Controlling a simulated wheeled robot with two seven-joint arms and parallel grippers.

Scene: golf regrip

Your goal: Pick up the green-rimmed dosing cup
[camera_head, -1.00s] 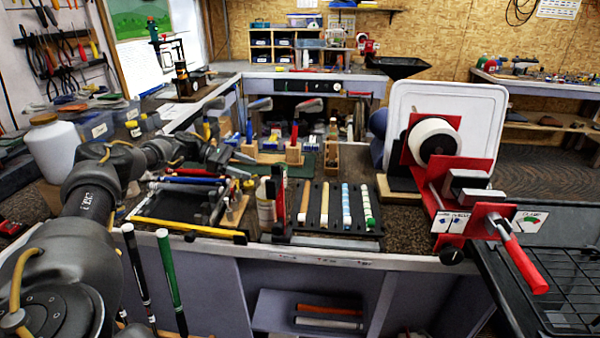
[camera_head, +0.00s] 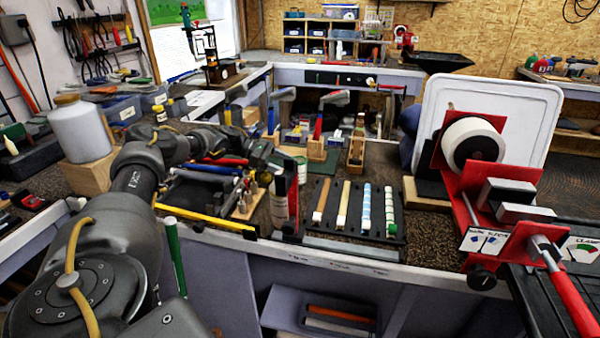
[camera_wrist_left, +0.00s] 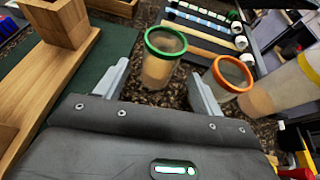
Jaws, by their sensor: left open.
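The green-rimmed dosing cup (camera_wrist_left: 160,68) is a clear, tapered cup, upright on the brown speckled surface in the left wrist view. My left gripper (camera_wrist_left: 161,88) is open, its two fingers pointing toward the cup. My right gripper is not in view.
An orange-rimmed cup (camera_wrist_left: 230,80) stands just right of the right finger. A larger clear container (camera_wrist_left: 285,85) is beyond it. A wooden stand (camera_wrist_left: 65,50) is at left on a green mat (camera_wrist_left: 105,38). The black strip rack (camera_head: 375,228) and red clamp (camera_head: 490,200) lie right.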

